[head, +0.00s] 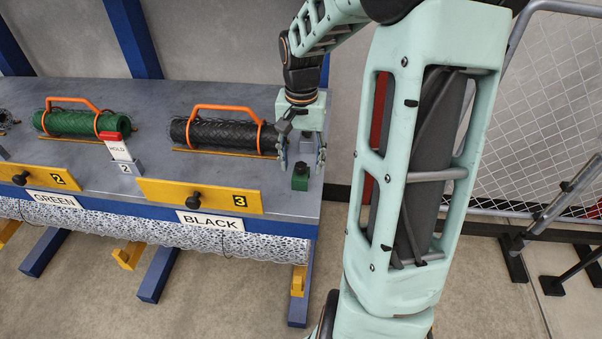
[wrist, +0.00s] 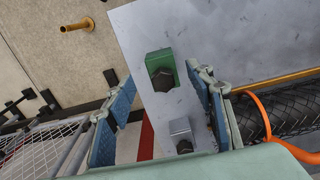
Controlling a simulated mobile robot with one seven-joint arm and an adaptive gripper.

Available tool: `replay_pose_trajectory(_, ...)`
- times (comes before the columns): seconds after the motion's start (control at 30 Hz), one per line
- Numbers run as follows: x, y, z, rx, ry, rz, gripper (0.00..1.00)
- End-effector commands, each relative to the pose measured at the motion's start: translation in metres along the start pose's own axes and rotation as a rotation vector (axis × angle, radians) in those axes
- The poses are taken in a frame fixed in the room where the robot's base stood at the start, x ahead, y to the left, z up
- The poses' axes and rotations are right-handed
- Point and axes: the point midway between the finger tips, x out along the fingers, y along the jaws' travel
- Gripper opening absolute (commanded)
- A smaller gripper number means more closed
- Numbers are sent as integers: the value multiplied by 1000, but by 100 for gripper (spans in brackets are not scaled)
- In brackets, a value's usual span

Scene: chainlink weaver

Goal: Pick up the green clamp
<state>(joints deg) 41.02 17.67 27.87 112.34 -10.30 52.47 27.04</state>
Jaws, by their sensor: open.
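The green clamp (head: 300,180) is a small block with a dark top, near the right end of the grey bench top. In the wrist view the green clamp (wrist: 153,63) shows a dark hex bolt head. My gripper (head: 302,160) is open and points down, close behind the clamp. In the wrist view my gripper's fingers (wrist: 163,88) are spread to either side, with the clamp showing just past their tips. I cannot tell how high the tips are above the bench. Nothing is held.
A grey clamp (wrist: 181,128) sits nearer than the green one between my fingers in the wrist view. A black mesh roll (head: 225,136) with an orange handle lies left of my gripper. A green roll (head: 80,123) lies further left. The bench's right edge is close.

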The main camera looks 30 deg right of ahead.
Motion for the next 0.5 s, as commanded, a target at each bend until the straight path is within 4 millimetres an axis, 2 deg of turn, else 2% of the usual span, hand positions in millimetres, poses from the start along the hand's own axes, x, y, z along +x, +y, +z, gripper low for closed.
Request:
replay_pose_trajectory(0.17,16,-1,-2,-1,-3,-1,49)
replay_pose_trajectory(0.4,48,-3,-6,-2,-2,0,49)
replay_pose_trajectory(0.5,54,-3,-6,-2,1,-1,49)
